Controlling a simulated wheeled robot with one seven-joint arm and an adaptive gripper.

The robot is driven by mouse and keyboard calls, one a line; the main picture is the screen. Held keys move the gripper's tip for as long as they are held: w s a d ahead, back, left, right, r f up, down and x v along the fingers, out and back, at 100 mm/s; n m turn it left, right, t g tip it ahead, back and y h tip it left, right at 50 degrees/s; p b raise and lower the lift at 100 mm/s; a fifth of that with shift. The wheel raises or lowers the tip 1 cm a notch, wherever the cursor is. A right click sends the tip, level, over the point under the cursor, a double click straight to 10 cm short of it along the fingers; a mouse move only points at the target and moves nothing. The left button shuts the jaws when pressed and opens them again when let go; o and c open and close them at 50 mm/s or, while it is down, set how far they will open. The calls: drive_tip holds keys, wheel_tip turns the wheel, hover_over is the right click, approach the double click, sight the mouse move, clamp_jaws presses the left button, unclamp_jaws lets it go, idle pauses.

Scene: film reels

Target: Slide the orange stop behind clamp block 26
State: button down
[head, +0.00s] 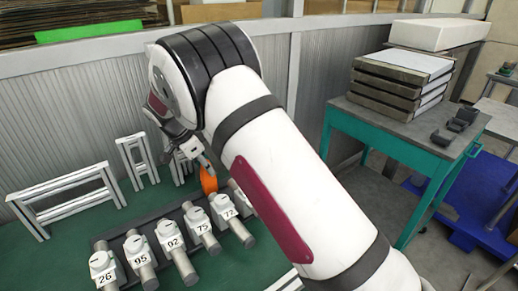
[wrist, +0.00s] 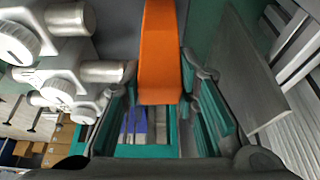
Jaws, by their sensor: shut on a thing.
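The orange stop (head: 208,181) is an upright orange piece near the right end of the row of clamp blocks, on their far side. In the wrist view the orange stop (wrist: 162,50) runs between the two fingers. My gripper (head: 200,163) is shut on it, one finger on each side in the wrist view (wrist: 159,88). Clamp block 26 (head: 102,262) is a white and grey block at the left end of the row, well to the left of my gripper. The stop's lower end is hidden in the head view.
Clamp blocks 95 (head: 137,247), 92 (head: 169,234) and 75 (head: 198,220) stand between block 26 and the stop's end of the row. Grey frames (head: 65,192) stand behind on the green surface. A teal cart (head: 400,135) with stacked trays is at right.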

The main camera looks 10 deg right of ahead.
drive_tip(key=s+a+b, duration=0.1)
drive_tip(key=s+a, duration=0.2)
drive_tip(key=a, duration=0.6)
drive_tip(key=s+a+b, duration=0.1)
drive_tip(key=s+a, duration=0.3)
drive_tip(key=a, duration=0.5)
drive_tip(key=shift+s+a, duration=0.25)
drive_tip(key=shift+s, duration=0.05)
idle(0.9)
drive_tip(key=shift+a, duration=0.15)
drive_tip(key=s+a+b, duration=0.3)
drive_tip(key=s+a, duration=0.2)
drive_tip(key=a, duration=0.7)
drive_tip(key=c, duration=1.2)
unclamp_jaws()
drive_tip(key=shift+d, duration=0.1)
drive_tip(key=shift+w+d, duration=0.1)
